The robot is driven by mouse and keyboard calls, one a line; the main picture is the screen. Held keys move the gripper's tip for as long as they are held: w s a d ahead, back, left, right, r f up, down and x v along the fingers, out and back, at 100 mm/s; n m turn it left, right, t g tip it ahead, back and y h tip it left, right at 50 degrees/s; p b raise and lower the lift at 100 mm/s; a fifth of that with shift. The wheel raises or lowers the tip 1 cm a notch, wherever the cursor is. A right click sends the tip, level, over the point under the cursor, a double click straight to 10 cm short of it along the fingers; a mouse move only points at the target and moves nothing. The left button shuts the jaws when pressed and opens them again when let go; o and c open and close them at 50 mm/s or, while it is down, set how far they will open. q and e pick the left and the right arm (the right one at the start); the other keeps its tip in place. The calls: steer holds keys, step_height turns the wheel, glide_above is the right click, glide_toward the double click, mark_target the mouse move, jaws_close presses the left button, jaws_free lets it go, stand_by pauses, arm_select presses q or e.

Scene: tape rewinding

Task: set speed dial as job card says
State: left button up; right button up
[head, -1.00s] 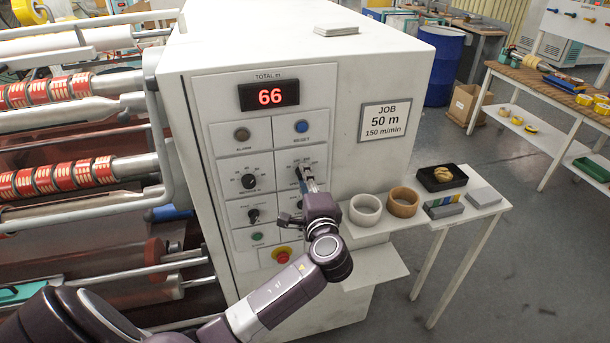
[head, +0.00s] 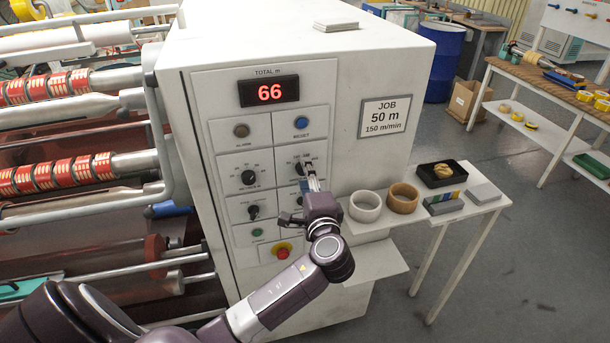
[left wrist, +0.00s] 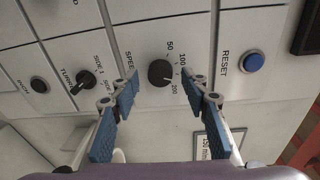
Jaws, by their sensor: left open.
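The speed dial (head: 302,168) is a black knob on the grey control panel. It also shows in the left wrist view (left wrist: 161,72), with 50, 100 and 200 legible around it. I cannot tell exactly which mark its pointer is on. My left gripper (head: 308,182) is in front of the panel at the dial. In the left wrist view its blue-padded fingers (left wrist: 160,84) are apart, with the dial between and just beyond the tips; no contact is evident. The job card (head: 385,119) reads 50 m, 150 m/min. My right gripper is not in view.
The blue reset button (head: 301,123) is above the dial. The length dial (head: 248,178) and a turn switch (head: 253,212) are to its left. The red stop button (head: 283,251) is lower down. The display (head: 269,92) reads 66. A side shelf holds tape rolls (head: 365,206).

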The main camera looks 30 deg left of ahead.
arm_select(q)
steer(key=v, duration=1.1)
steer(key=w+d+f+m+g+h+b, duration=0.1)
steer(key=d+f+h, duration=0.1)
steer(key=f, duration=1.1)
steer(key=d+f+m+g+h+b, duration=0.1)
steer(key=f+h+b, duration=0.15)
steer(key=f, duration=0.95)
steer(key=s+d+f+g+h+b, duration=0.1)
steer(key=s+f+h, duration=0.15)
steer(key=f, duration=0.65)
steer(key=s+d+f+g+h, duration=0.15)
steer(key=s+f, duration=0.25)
steer(key=f, duration=0.5)
steer(key=s+f+n+g+h+b, duration=0.2)
steer(key=s+f+n+g, duration=0.1)
steer(key=s+f, duration=1.2)
steer(key=s+f+n+g+h+b, duration=0.1)
steer(key=s+f+n+g+b, duration=0.2)
steer(key=s+f, duration=1.2)
steer(key=s+n, duration=0.3)
steer(key=s, duration=0.5)
steer(key=shift+d+n+g+h, duration=0.15)
steer(key=shift+n+g+h, duration=0.15)
steer(key=shift+g+h, duration=0.05)
